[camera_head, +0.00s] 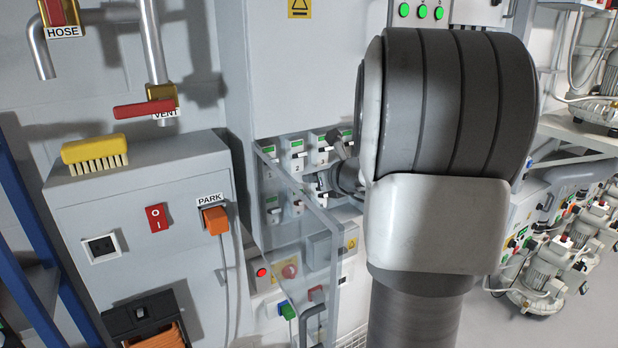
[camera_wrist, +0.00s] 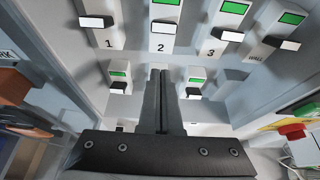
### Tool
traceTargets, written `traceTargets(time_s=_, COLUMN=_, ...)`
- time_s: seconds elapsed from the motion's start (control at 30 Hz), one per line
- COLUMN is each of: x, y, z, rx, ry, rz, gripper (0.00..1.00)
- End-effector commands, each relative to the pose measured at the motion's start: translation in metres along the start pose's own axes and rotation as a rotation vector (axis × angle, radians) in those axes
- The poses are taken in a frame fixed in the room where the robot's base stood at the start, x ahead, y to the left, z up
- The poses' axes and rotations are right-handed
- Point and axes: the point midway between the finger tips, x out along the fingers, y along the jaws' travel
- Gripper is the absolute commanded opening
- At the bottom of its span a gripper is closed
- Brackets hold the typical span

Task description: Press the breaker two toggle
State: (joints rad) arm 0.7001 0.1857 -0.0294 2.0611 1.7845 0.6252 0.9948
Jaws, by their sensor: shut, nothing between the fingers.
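In the wrist view, the breaker two toggle (camera_wrist: 165,27) is a white lever on a pale breaker with a green window above it and a "2" below. My gripper (camera_wrist: 160,73) has its dark fingers together and empty. In that picture its tips lie below the "2" label, between two lower-row breakers. I cannot tell whether they touch anything. In the head view, my arm hides most of the gripper, and only part of the wrist shows beside the breaker panel (camera_head: 283,180).
Breaker one's toggle (camera_wrist: 97,21) and breaker three's toggle (camera_wrist: 226,34) flank it. Lower breakers (camera_wrist: 118,90) sit on either side of my fingers. A clear door (camera_head: 318,240) stands open at the panel. A red button (camera_wrist: 293,131) shows at right.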

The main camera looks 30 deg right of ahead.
Motion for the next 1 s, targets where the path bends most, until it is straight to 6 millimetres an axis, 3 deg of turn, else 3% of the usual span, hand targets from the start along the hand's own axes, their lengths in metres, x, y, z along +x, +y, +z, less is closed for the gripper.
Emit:
traceTargets(time_s=0.2, x=-0.049, y=0.000, z=0.020, rx=-0.003, ry=-0.004, rz=-0.002, gripper=0.00)
traceTargets(time_s=0.43, x=-0.083, y=0.000, z=0.031, rx=0.000, ry=-0.003, rz=-0.001, gripper=0.00)
traceTargets(time_s=0.63, x=-0.095, y=0.000, z=0.034, rx=0.000, ry=-0.001, rz=0.000, gripper=0.00)
traceTargets(time_s=1.0, x=-0.095, y=0.000, z=0.034, rx=0.000, ry=-0.001, rz=0.000, gripper=0.00)
